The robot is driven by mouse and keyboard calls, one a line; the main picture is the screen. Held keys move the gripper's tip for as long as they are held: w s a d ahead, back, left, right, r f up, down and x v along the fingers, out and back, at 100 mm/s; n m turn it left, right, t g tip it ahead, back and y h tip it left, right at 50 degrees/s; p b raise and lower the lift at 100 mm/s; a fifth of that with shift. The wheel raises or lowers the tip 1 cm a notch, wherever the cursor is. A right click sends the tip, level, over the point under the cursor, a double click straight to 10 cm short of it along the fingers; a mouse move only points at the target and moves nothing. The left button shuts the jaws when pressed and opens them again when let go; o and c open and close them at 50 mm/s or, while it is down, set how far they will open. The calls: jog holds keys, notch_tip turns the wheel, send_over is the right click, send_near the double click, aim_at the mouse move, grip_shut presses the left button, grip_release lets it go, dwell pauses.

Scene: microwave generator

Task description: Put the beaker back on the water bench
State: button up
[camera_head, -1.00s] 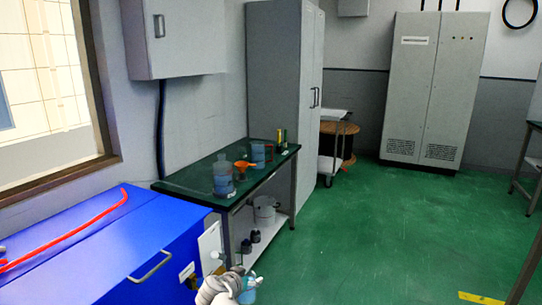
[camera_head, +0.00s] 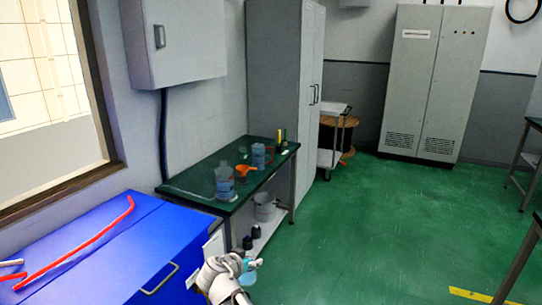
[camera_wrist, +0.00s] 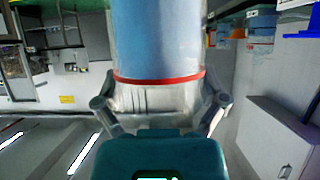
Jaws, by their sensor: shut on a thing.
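My gripper (camera_head: 240,265) is at the bottom of the head view, shut on a clear beaker (camera_head: 248,279) with blue liquid, mostly hidden there by the gripper. In the wrist view the beaker (camera_wrist: 158,45) fills the upper middle, with a red band and clear glass, between the fingers of my gripper (camera_wrist: 160,103). That view looks upside down. The water bench (camera_head: 195,181), with a dark green top, stands along the left wall, beyond the gripper. The held beaker is apart from it, in front of its near end.
On the bench stand a blue-liquid bottle (camera_head: 224,184), an orange funnel (camera_head: 243,171) and another blue container (camera_head: 259,156). A bucket (camera_head: 265,208) is on its lower shelf. A blue cabinet (camera_head: 110,255) is at the near left. Green floor is free to the right.

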notch_tip(320, 180, up, 13)
jog(key=p, duration=1.2)
jog(key=shift+s+f, duration=0.15)
